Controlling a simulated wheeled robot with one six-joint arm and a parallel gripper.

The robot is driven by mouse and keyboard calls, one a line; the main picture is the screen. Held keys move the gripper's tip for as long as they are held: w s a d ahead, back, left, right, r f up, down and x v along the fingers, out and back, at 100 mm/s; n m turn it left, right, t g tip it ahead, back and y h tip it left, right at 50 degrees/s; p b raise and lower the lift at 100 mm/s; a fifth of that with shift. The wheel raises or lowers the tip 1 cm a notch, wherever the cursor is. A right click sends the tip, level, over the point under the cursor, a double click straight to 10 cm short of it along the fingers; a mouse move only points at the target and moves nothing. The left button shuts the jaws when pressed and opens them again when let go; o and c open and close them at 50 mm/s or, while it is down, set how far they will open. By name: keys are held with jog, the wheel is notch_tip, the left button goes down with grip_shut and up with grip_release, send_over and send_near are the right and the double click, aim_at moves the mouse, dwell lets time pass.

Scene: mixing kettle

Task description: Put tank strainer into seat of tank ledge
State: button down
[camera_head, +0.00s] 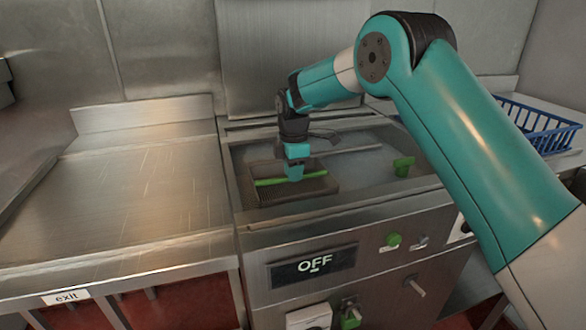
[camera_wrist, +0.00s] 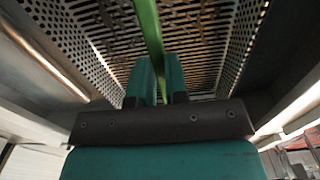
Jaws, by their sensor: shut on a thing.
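The tank strainer (camera_head: 318,186) is a dark perforated basket with a green handle bar across its top. In the head view it is at the left part of the kettle's tank opening. My gripper (camera_head: 294,176) points down and is shut on the green bar. The wrist view shows the fingers (camera_wrist: 156,82) clasping the green handle (camera_wrist: 149,30), with the perforated walls (camera_wrist: 70,32) beyond. The tank ledge (camera_head: 345,212) is the steel rim around the opening. The seat cannot be made out, and whether the strainer touches the ledge cannot be told.
The front panel (camera_head: 345,285) has an OFF display and several controls. A blue rack (camera_head: 540,128) is at the far right. The steel counter (camera_head: 130,200) on the left is clear.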

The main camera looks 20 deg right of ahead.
jog(key=shift+f, duration=0.4)
dwell(0.4)
jog(key=c, duration=0.6)
grip_release()
jog(key=shift+r+p, duration=3.35)
jog(key=shift+r, duration=0.2)
jog(key=shift+a+f, duration=0.1)
